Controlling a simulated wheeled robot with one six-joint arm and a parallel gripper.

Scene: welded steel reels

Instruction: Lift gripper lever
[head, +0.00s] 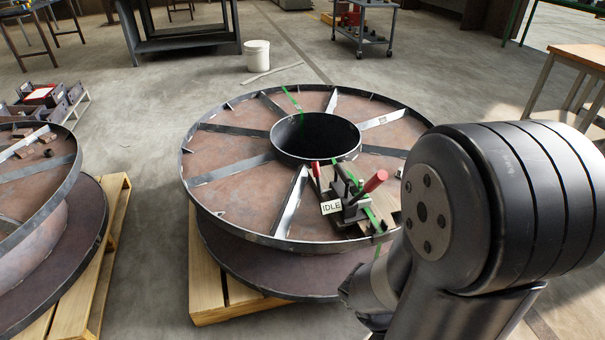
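A clamp-like fixture (350,205) sits on the near right part of the top flange of the middle steel reel (235,155). It has a lever with a thick red grip (375,181), tilted up to the right. A thinner red-tipped handle (316,170) stands nearly upright at its left. Which of the two handles is the gripper lever, I cannot tell for sure. My large dark arm joint fills the right side and hides the flange's right edge. I cannot make out my gripper's fingers.
The reel rests on a wooden pallet (207,285). A second reel (50,195) on a pallet stands at the left. Behind are a white bucket (258,55), a wheeled cart (363,28) and a dark steel table (180,38). A wooden-topped table (582,56) stands at the right. Open floor lies between.

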